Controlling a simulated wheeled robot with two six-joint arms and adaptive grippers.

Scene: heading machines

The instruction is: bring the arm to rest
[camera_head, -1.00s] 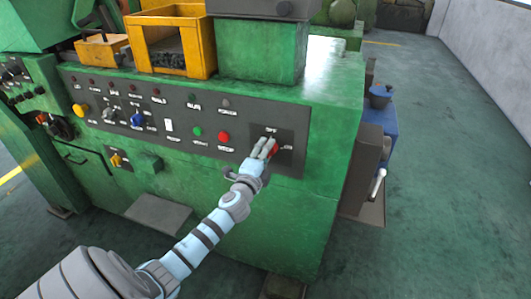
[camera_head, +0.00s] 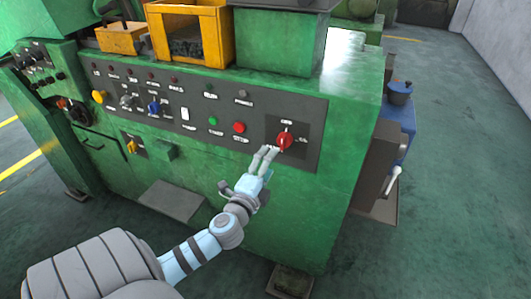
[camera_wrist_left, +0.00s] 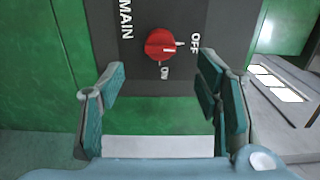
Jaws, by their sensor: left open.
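My left gripper (camera_head: 265,158) is open and empty, in front of the right end of the machine's control panel (camera_head: 203,120). In the left wrist view its two fingers (camera_wrist_left: 160,95) stand wide apart. A red rotary switch (camera_head: 285,140) sits on the dark plate just beyond the fingertips. It also shows in the left wrist view (camera_wrist_left: 160,44), between and beyond the fingers, apart from them, with "MAIN", "OFF" and "ON" lettering around it. My right gripper is in neither view.
The green machine (camera_head: 290,215) fills the middle. Red (camera_head: 239,127) and green (camera_head: 213,120) buttons sit left of the switch. A yellow frame (camera_head: 228,40) stands on top. A blue unit (camera_head: 400,113) is at the right side. The floor (camera_head: 460,200) to the right is clear.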

